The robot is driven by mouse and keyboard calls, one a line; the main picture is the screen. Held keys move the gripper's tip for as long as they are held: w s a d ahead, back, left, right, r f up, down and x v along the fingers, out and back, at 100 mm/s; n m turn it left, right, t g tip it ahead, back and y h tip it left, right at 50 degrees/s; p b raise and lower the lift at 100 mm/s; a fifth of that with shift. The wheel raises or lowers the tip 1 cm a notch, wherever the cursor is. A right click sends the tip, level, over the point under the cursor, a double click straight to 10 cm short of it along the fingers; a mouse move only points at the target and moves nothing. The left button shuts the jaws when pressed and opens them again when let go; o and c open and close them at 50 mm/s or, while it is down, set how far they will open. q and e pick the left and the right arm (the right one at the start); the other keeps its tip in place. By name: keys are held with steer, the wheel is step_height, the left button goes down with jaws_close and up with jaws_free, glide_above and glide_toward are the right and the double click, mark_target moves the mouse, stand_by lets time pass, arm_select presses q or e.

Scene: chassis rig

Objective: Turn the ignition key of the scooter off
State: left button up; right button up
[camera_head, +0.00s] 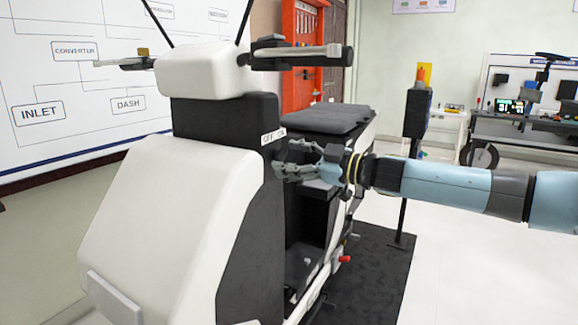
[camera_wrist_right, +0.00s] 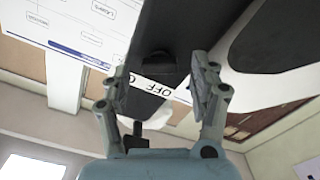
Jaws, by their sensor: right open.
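The white and black scooter (camera_head: 190,190) stands at the left and centre of the head view. A white OFF/ON label (camera_head: 273,137) is on its black panel. My right gripper (camera_head: 284,158) is open just below and right of this label, its fingers pointing at the panel. In the right wrist view the label (camera_wrist_right: 158,88) appears upside down between the open fingers (camera_wrist_right: 160,85), part of it hidden by a finger. A dark round shape (camera_wrist_right: 155,66), likely the ignition switch, shows beyond it between the fingertips. I cannot make out how the key is turned. My left gripper is out of view.
The handlebar (camera_head: 295,55) and black seat (camera_head: 325,118) are above and behind my right gripper. A whiteboard (camera_head: 60,90) stands behind the scooter at left. A workbench (camera_head: 525,120) is at the far right.

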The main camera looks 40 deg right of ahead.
steer(key=shift+w+a, duration=0.1)
steer(key=shift+w, duration=0.25)
steer(key=shift+c, duration=0.4)
steer(key=c, duration=1.1)
